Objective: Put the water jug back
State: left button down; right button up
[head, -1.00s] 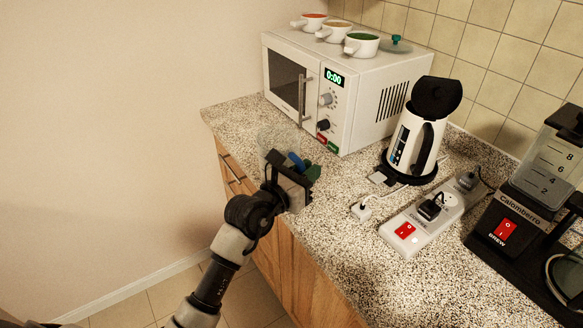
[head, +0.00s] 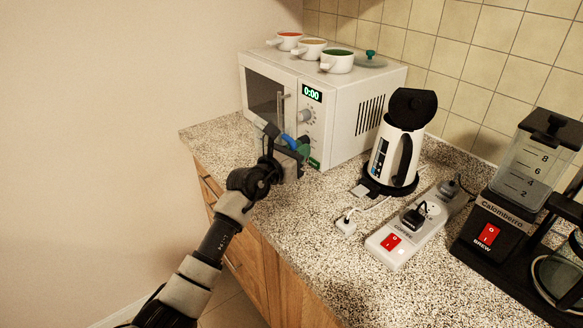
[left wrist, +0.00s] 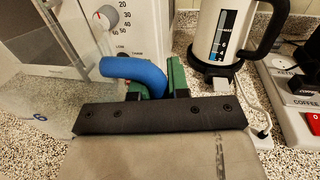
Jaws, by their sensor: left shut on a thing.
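The water jug is clear, with a blue handle (head: 289,141), and hangs in front of the microwave's lower front. In the left wrist view its blue handle (left wrist: 135,72) runs between green finger pads, and its clear body (left wrist: 62,98) is at the left. My left gripper (head: 293,150) is shut on this handle. The jug's body is hard to make out in the head view, and I cannot tell whether its base touches the counter. My right gripper is not in view.
The white microwave (head: 345,110) carries several pots and a lid. Right of it, the white kettle (head: 393,155) stands with its lid up. A power strip (head: 415,235) and the coffee maker (head: 500,225) are further right. The near counter (head: 290,210) is clear.

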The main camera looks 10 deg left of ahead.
pick_arm(q)
jog(key=shift+w+a+f+b, duration=0.15)
jog(key=shift+a+f+b, duration=0.15)
jog(key=shift+f, duration=0.55)
jog(key=shift+w+a+f+b, duration=0.2)
jog(key=shift+a+f, duration=0.1)
jog(key=shift+f, duration=0.55)
jog(key=shift+w+a+f+b, duration=0.2)
jog(key=shift+a+f, duration=0.1)
jog(key=shift+f, duration=0.55)
jog(key=shift+s+f, duration=0.1)
jog(key=c, duration=1.1)
grip_release()
jog(key=v, duration=1.2)
